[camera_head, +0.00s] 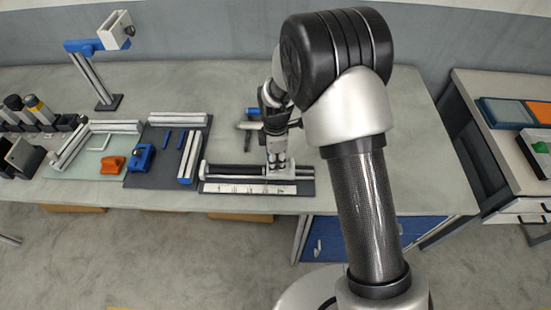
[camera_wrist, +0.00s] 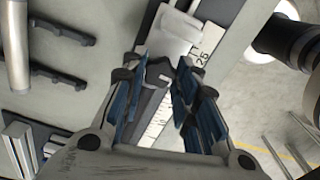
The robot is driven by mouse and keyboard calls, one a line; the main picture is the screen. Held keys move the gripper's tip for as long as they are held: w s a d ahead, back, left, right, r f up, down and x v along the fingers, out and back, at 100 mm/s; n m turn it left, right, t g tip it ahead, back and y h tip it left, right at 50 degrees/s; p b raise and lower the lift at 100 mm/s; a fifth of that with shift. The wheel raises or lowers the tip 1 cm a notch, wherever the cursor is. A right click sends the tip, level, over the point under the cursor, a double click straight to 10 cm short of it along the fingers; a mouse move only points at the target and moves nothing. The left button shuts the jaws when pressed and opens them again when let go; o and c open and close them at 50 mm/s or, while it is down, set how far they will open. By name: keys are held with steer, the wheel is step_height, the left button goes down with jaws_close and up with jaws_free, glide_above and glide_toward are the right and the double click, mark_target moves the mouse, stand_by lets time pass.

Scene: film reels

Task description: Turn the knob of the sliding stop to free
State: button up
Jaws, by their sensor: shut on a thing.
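The sliding stop (camera_wrist: 172,30) is a light grey block on a dark rail (camera_head: 230,171) with a white ruler strip (camera_head: 235,188) along its front. In the head view my gripper (camera_head: 276,165) points down at the right part of the rail. In the wrist view my gripper (camera_wrist: 164,66) has its two blue-padded fingers on either side of the stop's near end, shut on the knob. The knob is almost wholly hidden between the fingertips, so its turn position cannot be read. The ruler also shows below the fingers in the wrist view (camera_wrist: 160,120).
Left of the rail lie a dark board with pale bars (camera_head: 188,155), a blue clamp (camera_head: 142,157) and an orange block (camera_head: 112,165). A lamp-like stand (camera_head: 92,75) rises at the back left. The bench is clear to the right of the rail.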

stand_by(0.3)
steer(key=o, duration=1.1)
step_height(320, 180, up, 12)
stand_by(0.6)
